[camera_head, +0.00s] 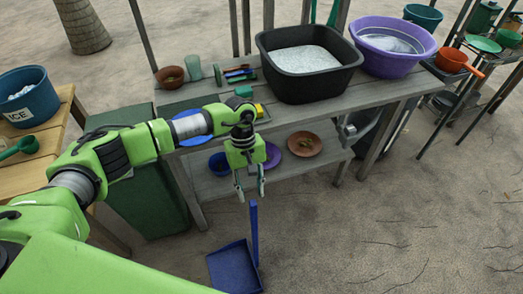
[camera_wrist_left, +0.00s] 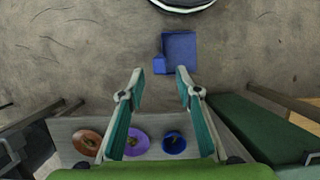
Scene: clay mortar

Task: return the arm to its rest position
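My left arm reaches in from the left in the head view, and its green gripper (camera_head: 249,188) hangs pointing down in front of the wooden table (camera_head: 392,88). The two fingers are apart with nothing between them. In the left wrist view the same gripper (camera_wrist_left: 158,82) shows its fingers spread, with bare ground and part of the lower shelf between and behind them. My right gripper is in neither view.
A black basin (camera_head: 307,88) and a purple basin (camera_head: 392,68) stand on the table. The lower shelf holds a brown plate (camera_head: 304,144) and a blue bowl (camera_head: 219,164). A blue dustpan (camera_head: 234,268) lies on the ground below my gripper.

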